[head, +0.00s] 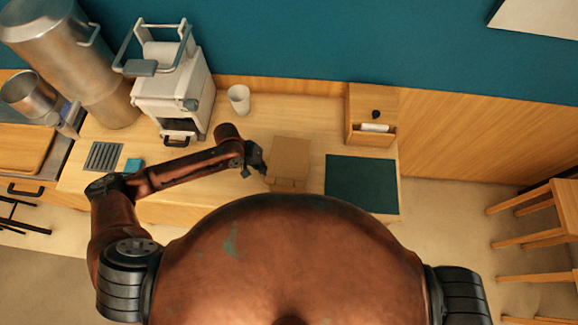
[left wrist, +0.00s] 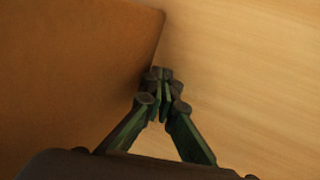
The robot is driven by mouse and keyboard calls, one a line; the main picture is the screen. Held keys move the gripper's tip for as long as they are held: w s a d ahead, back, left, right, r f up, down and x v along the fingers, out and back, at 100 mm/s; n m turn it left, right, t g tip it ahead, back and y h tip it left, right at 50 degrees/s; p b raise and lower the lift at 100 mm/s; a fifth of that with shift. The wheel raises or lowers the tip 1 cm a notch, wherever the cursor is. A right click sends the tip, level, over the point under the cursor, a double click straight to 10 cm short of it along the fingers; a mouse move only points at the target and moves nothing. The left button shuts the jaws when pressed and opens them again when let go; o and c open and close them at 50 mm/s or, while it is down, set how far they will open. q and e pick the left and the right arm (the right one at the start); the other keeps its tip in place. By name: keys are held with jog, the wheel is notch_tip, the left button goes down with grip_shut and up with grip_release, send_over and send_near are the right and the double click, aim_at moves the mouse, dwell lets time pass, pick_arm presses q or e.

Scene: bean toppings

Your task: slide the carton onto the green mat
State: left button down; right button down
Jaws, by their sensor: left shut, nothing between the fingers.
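The brown carton (head: 289,158) stands on the wooden counter, left of the dark green mat (head: 362,184), with a gap of bare wood between them. My left gripper (head: 254,172) is at the carton's left side. In the left wrist view the carton (left wrist: 65,75) fills the left part, and the closed fingertips (left wrist: 161,85) are beside its edge. The fingers hold nothing. I cannot tell whether they touch the carton. My right gripper is not in view.
A white machine (head: 173,95) and a white cup (head: 239,99) stand behind my left arm. A wooden box (head: 371,112) stands at the back, behind the mat. A small blue item (head: 133,165) and a grey grille (head: 103,156) lie at the left. The mat's top is clear.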

aim_at(335, 181)
pick_arm(q)
jog(key=shift+d, duration=0.1)
jog(key=shift+s+d+p, duration=0.2)
jog(key=shift+d+p, duration=0.85)
jog(key=shift+d, duration=1.85)
jog(key=shift+s+d+p, duration=0.15)
jog(key=shift+d+p, duration=0.4)
jog(key=shift+d, duration=1.6)
jog(key=shift+s+d+p, duration=0.1)
jog(key=shift+d+p, duration=0.4)
jog(key=shift+d, duration=1.65)
jog(key=shift+s+d+p, duration=0.15)
jog(key=shift+d+p, duration=0.2)
jog(key=shift+d, duration=2.45)
jog(key=shift+s+d, duration=0.15)
jog(key=shift+d, duration=1.9)
jog(key=shift+s+d, duration=0.1)
jog(key=shift+d, duration=1.9)
jog(key=shift+w+a+r+p, duration=0.1)
jog(key=shift+a+r+p, duration=0.05)
jog(key=shift+a+p, duration=1.3)
jog(key=shift+a, duration=0.1)
notch_tip(335, 181, up, 10)
jog(key=p, duration=0.9)
jog(key=shift+f, duration=0.2)
